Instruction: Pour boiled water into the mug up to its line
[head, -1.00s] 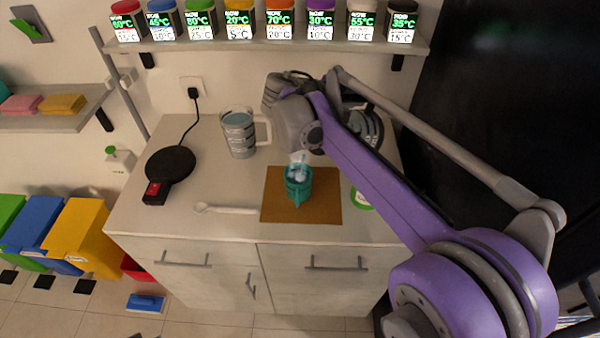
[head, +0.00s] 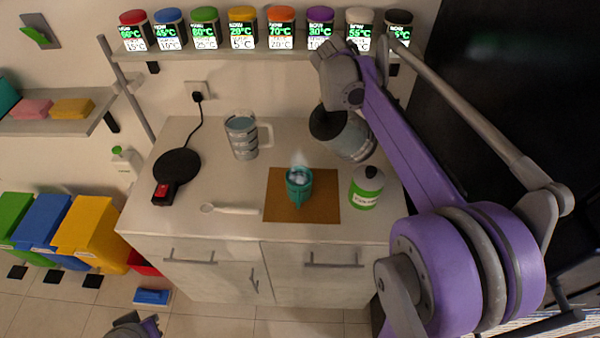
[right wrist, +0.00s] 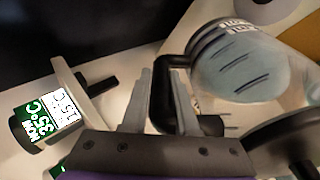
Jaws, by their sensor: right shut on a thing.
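The teal mug (head: 298,188) stands on a brown mat (head: 322,205), with pale steam over it. Its line and water level are too small to read. My right gripper (right wrist: 165,95) is shut on the black handle of the glass kettle (right wrist: 240,75). In the head view the kettle (head: 350,140) is behind and right of the mug, apart from it, its dark end toward the left; it looks tilted. I cannot tell whether it touches the counter. Only a piece of what may be my left arm shows at the bottom edge; the left gripper is not in view.
A clear jug (head: 241,138) stands left of the kettle. A black heating plate (head: 175,165) with a red switch and cord is farther left. A white spoon (head: 230,210) lies beside the mat.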

